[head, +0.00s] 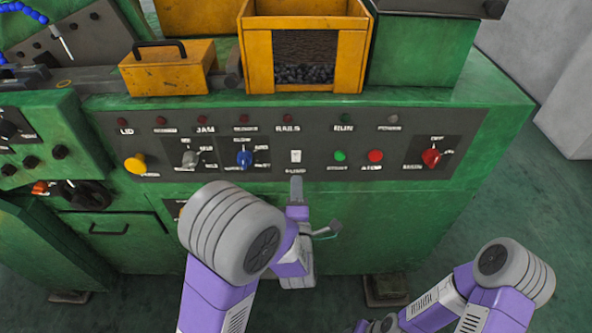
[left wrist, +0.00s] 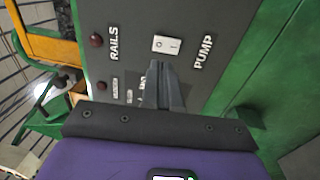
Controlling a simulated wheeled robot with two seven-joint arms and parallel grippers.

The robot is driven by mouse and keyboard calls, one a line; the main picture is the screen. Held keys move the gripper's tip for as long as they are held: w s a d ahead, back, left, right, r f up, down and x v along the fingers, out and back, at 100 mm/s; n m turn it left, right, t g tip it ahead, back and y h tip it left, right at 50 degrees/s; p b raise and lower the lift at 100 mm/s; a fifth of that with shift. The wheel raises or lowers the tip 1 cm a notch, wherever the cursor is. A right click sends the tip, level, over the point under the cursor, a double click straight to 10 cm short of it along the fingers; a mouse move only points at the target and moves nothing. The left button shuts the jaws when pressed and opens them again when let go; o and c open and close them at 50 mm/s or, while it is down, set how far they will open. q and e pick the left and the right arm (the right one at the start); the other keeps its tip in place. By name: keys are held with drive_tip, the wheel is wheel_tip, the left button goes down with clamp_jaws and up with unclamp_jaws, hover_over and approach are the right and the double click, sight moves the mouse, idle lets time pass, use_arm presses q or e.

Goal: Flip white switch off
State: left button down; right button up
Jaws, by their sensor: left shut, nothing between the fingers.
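The white switch (head: 295,156) is a small rocker on the dark control panel (head: 215,128), above the label "PUMP". In the left wrist view the white switch (left wrist: 166,45) shows "0" and "I" marks, with the PUMP label to its right. My left gripper (head: 296,183) is shut and empty, with its fingertips just below the switch in the head view. In the left wrist view the left gripper's fingertips (left wrist: 155,66) point at the switch's lower edge; I cannot tell whether they touch it. My right gripper is out of view; only the right arm shows at lower right.
A blue knob (head: 244,158) is left of the switch. Green (head: 340,156) and red (head: 375,156) buttons and a red knob (head: 432,157) are to its right. A yellow bin (head: 259,60) of dark parts stands above. Open floor lies at right.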

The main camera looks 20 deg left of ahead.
sight(296, 154)
use_arm(q)
drive_tip(key=x, duration=0.7)
drive_tip(key=shift+w+r, duration=0.15)
drive_tip(key=shift+w, duration=0.05)
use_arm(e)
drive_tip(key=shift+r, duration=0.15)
